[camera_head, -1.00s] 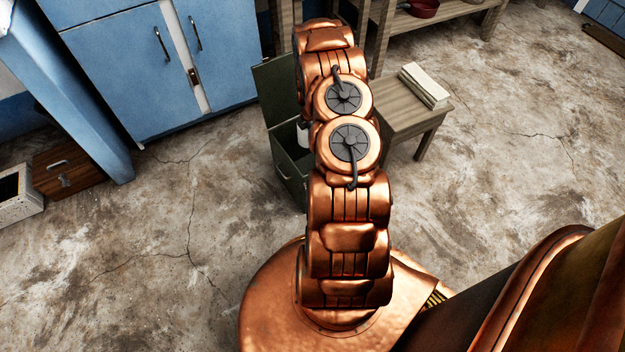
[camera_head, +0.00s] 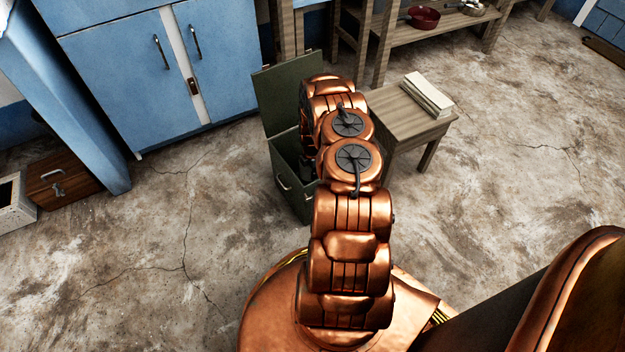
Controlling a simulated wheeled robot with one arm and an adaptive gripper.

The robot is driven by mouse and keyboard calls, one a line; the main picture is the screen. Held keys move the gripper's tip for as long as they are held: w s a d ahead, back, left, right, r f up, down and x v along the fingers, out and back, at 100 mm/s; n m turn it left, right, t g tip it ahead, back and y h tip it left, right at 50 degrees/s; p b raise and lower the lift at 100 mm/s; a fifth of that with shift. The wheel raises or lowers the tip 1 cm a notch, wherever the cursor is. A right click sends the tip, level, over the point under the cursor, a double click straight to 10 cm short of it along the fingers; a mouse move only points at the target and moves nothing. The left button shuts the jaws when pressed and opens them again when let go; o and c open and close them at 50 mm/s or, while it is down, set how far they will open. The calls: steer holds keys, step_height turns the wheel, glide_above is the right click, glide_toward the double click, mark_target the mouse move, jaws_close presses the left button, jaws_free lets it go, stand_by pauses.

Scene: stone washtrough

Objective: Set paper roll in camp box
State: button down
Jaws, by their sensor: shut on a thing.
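The camp box (camera_head: 292,195) is a dark green metal box with its lid (camera_head: 285,95) standing open, in the head view just left of my arm. My arm reaches over the box and bends down into its opening. Only a small dark part of my gripper (camera_head: 307,163) shows, low inside the box opening beside the arm; the fingertips are hidden. The paper roll is not visible now, hidden by the box wall and my arm, with my gripper shut on it.
A small wooden table (camera_head: 405,120) with a folded pale cloth or paper stack (camera_head: 427,94) stands close right of the box. Blue cabinets (camera_head: 150,65) stand behind left. A wooden case (camera_head: 62,178) lies at far left. The floor between is clear.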

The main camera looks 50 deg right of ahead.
steer(key=shift+f+b, duration=0.55)
steer(key=shift+f, duration=1.4)
steer(key=c, duration=1.2)
jaws_free()
steer(key=shift+o, duration=0.2)
